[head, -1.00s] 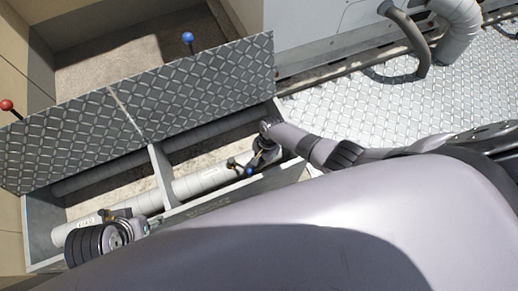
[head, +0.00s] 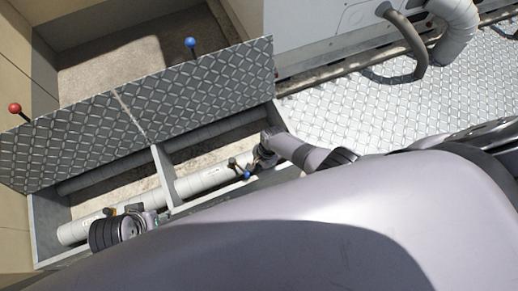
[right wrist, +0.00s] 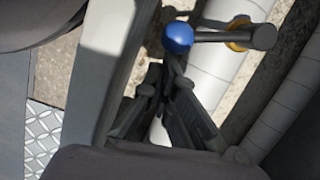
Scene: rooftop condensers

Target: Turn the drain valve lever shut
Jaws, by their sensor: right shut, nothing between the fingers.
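The drain valve lever (head: 240,171) has a blue ball at its end and sits on a pale pipe (head: 205,180) inside the open trench. In the right wrist view its blue ball (right wrist: 178,37) and dark rod (right wrist: 215,37) lie across the pipe at an angle, above a brass-coloured collar (right wrist: 238,27). My right gripper (head: 262,160) is down in the trench by the lever. In the right wrist view its shut, empty fingers (right wrist: 172,66) are just below the ball; I cannot tell whether they touch. My left wrist hangs at the trench's left end; its fingers are not clear.
Two tread-plate covers (head: 185,95) stand raised behind the trench, with a red-ball handle (head: 14,108) and a blue-ball handle (head: 190,42). A grey divider (head: 161,172) splits the trench. A grey unit (head: 330,30) with hoses stands at the back right, beside tread-plate floor.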

